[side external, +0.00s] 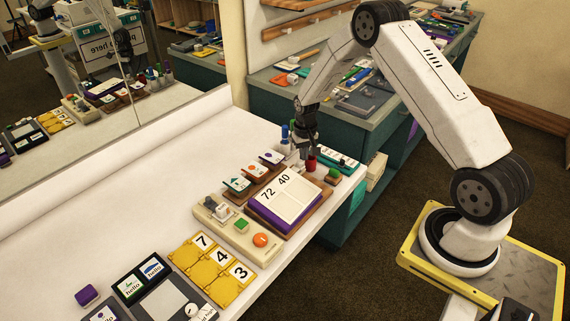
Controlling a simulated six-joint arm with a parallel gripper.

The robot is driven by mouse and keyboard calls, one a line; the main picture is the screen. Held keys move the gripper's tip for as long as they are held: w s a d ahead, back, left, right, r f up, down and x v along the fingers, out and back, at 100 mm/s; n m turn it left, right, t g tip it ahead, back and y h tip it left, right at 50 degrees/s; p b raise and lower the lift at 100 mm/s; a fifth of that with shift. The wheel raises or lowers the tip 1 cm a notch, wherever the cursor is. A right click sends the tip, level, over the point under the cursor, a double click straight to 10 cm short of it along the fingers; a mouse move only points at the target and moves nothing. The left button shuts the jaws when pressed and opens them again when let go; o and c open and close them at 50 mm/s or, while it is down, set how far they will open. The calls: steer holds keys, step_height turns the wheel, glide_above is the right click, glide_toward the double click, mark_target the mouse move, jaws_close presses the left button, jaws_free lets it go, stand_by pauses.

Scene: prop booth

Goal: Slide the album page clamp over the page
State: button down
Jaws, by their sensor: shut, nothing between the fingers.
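The album page (292,199) is a white sheet printed "72" and "40". It lies on a purple base with a brown board beneath, on the white table. My gripper (304,154) points down just behind the page's far edge, its fingers shut with nothing between them. A small red upright piece (311,163) stands right beside the fingertips; I cannot tell whether they touch it. I cannot clearly pick out the page clamp; the red piece could be part of it. The gripper partly hides this area.
Left of the page are brown card stands (237,186) and a beige panel with an orange button (261,240). Yellow number tiles (215,265) lie nearer. The table's left side is clear.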

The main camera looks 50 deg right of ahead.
steer(key=shift+f, duration=0.25)
steer(key=shift+f, duration=0.45)
steer(key=shift+a+r, duration=0.2)
steer(key=shift+a, duration=0.45)
stand_by(0.5)
steer(key=shift+r, duration=0.1)
steer(key=shift+d+r, duration=0.15)
steer(key=shift+r, duration=1.3)
steer(key=shift+d+r, duration=0.1)
steer(key=shift+r, duration=1.35)
